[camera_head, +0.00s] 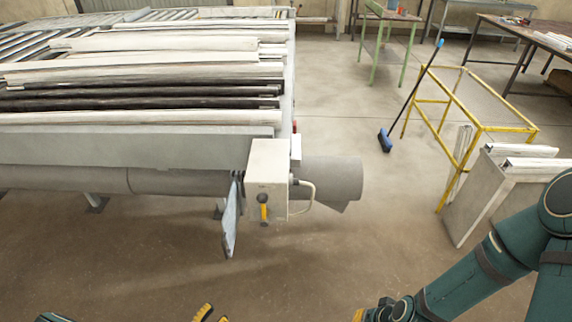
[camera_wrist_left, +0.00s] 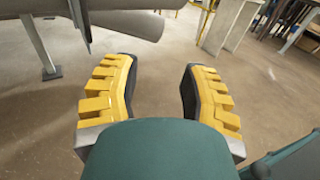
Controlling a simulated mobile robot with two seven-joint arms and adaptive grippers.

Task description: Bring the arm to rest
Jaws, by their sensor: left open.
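My left gripper (camera_head: 211,315) shows only as yellow fingertips at the bottom edge of the head view. In the left wrist view my left gripper (camera_wrist_left: 160,75) has its two yellow-padded fingers wide apart, with nothing between them but the floor beyond. My right arm comes in from the right of the head view, its green links bent down toward the bottom edge. A small yellow bit of my right gripper (camera_head: 358,315) shows at that edge. Its fingers are otherwise cut off, so its opening is hidden.
The profile bench (camera_head: 190,150) fills the upper left, with long profiles on top. A control box (camera_head: 267,180) with a yellow-and-black handle hangs at its corner. A yellow frame (camera_head: 448,120), a blue broom (camera_head: 385,141) and a grey stand (camera_head: 478,205) are at right. Floor between is clear.

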